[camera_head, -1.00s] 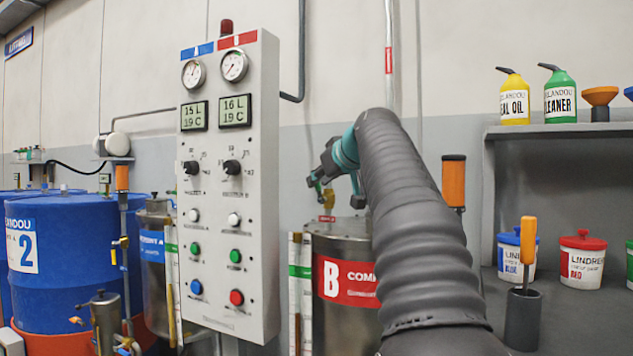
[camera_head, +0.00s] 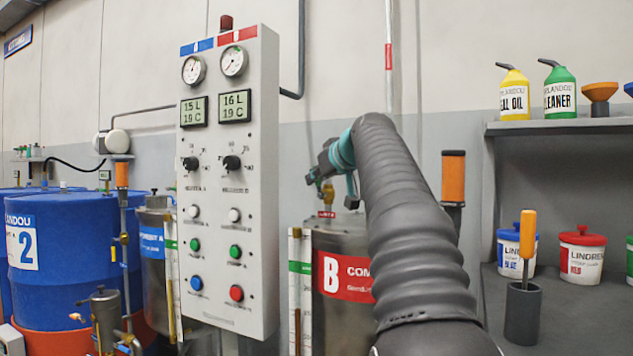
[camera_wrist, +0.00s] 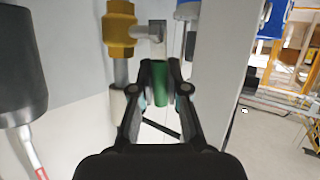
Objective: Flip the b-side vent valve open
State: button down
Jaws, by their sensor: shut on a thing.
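The brass vent valve (camera_head: 328,196) stands on top of the steel B tank (camera_head: 337,240), above a small red tag (camera_head: 326,215). In the wrist view the brass valve body (camera_wrist: 119,30) is at the upper left, on a vertical pipe. A grey stem runs right from it to a flat lever (camera_wrist: 158,32) with a green grip (camera_wrist: 160,75). My gripper (camera_wrist: 160,92) is shut on the green grip, one finger on each side.
The grey control panel (camera_head: 258,160) stands close to the left of my gripper. A steel A tank (camera_head: 153,265) and a blue drum (camera_head: 70,255) stand farther left. On the right are shelves (camera_head: 560,127) with bottles and tubs.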

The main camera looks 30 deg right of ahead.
jog(key=b, duration=0.1)
jog(key=t+b, duration=0.1)
jog(key=b, duration=0.1)
jog(key=shift+s+d+f+m+t, duration=0.25)
jog(key=shift+s+m+t, duration=0.05)
jog(key=shift+m, duration=0.1)
jog(key=shift+r+b, duration=0.25)
jog(key=shift+b, duration=0.05)
jog(key=c, duration=1.4)
grip_release()
jog(key=shift+d, duration=0.1)
jog(key=shift+s, duration=0.1)
jog(key=v, duration=1.2)
jog(key=shift+d+f, duration=0.15)
